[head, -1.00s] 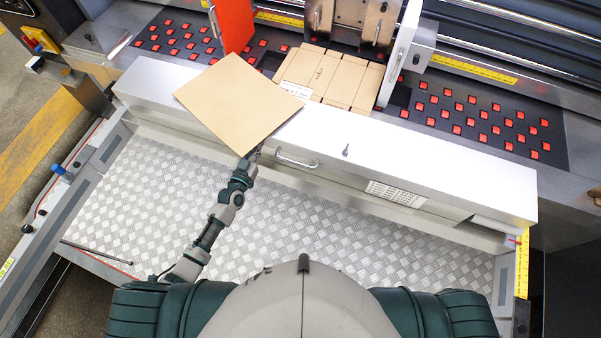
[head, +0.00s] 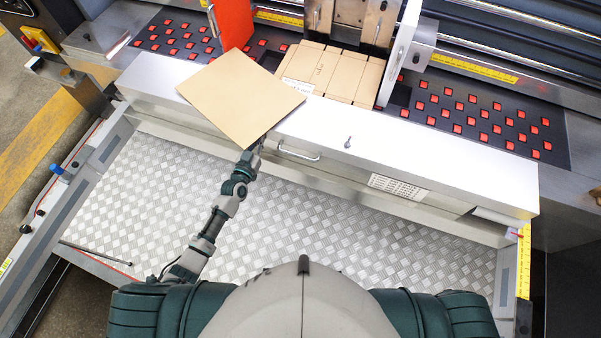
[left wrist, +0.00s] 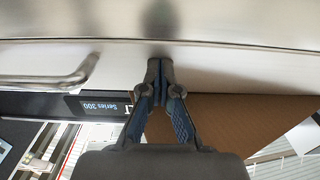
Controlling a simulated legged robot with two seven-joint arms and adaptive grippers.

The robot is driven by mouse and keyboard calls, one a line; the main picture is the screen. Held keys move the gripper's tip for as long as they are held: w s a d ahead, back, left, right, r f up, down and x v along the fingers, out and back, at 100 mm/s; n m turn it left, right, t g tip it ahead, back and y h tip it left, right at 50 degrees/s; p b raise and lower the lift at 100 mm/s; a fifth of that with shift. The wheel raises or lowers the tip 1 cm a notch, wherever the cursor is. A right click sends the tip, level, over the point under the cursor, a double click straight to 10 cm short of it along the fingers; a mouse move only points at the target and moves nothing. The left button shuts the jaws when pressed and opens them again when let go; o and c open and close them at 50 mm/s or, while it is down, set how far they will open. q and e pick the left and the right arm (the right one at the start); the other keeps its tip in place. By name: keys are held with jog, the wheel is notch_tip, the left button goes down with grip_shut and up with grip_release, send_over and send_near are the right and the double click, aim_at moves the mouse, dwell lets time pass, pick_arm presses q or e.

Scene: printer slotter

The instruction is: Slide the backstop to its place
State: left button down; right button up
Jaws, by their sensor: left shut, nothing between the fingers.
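The backstop seems to be the long silver-white bar (head: 440,165) running across the head view, with a handle (head: 299,154) and a printed label on its front. The handle shows at the left of the left wrist view (left wrist: 45,82). My left gripper (head: 262,141) is at the bar's front face, left of the handle, by the near corner of a brown cardboard sheet (head: 240,95). In the left wrist view its closed fingertips (left wrist: 160,65) are at the metal face, with nothing between them. Exact contact is unclear. My right gripper is out of view.
The sheet lies on top of the bar and overhangs it. Behind are folded cartons (head: 325,75), an orange guide plate (head: 233,22), a white plate (head: 400,50) and a dark bed with red squares (head: 480,115). The checkered metal floor (head: 330,240) in front is clear.

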pick_arm(q)
jog(key=shift+b+x, duration=0.65)
jog(key=shift+x, duration=1.15)
jog(key=shift+a+r, duration=0.1)
jog(key=p+v, duration=0.1)
jog(key=v, duration=0.2)
jog(key=shift+s+p, duration=0.3)
jog(key=shift+p, duration=0.1)
